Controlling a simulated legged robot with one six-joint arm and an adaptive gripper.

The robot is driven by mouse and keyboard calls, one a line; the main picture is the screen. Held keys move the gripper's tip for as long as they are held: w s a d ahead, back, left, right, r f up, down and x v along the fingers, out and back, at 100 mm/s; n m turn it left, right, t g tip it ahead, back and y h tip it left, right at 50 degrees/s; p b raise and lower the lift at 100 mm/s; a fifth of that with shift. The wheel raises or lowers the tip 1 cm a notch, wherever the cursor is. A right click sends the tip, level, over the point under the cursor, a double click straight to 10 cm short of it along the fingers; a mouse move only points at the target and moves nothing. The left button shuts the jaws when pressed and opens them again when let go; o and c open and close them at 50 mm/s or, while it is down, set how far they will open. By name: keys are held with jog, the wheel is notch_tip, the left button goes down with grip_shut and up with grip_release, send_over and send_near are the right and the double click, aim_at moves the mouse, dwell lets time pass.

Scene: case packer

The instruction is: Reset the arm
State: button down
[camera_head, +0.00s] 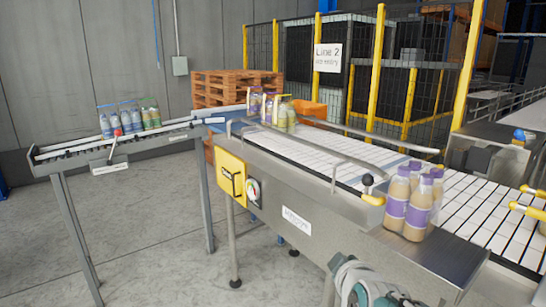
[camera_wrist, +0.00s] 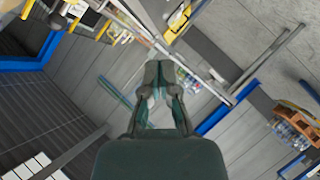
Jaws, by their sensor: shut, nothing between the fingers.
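My gripper (camera_wrist: 160,75) shows in the wrist view, with its dark fingers together and nothing between them. It points into open space, with grey wall and floor behind it.
A conveyor (camera_head: 400,167) with a white slatted belt runs across the head view. A pack of purple-labelled bottles (camera_head: 412,205) stands at its near end, and more bottles (camera_head: 268,108) stand further back. A side conveyor (camera_head: 130,140) carries small bottles. Pallets (camera_head: 235,88) stand behind. Grey floor is free at left.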

jog(key=s+d+f+m+g, duration=0.1)
jog(key=s+m+g, duration=0.3)
jog(key=s, duration=0.6)
jog(key=s+d+f+m+g, duration=0.1)
jog(key=s+f+m+g, duration=0.2)
jog(key=s+m, duration=0.3)
jog(key=s, duration=0.3)
jog(key=shift+s+g, duration=0.4)
jog(key=shift+d, duration=0.1)
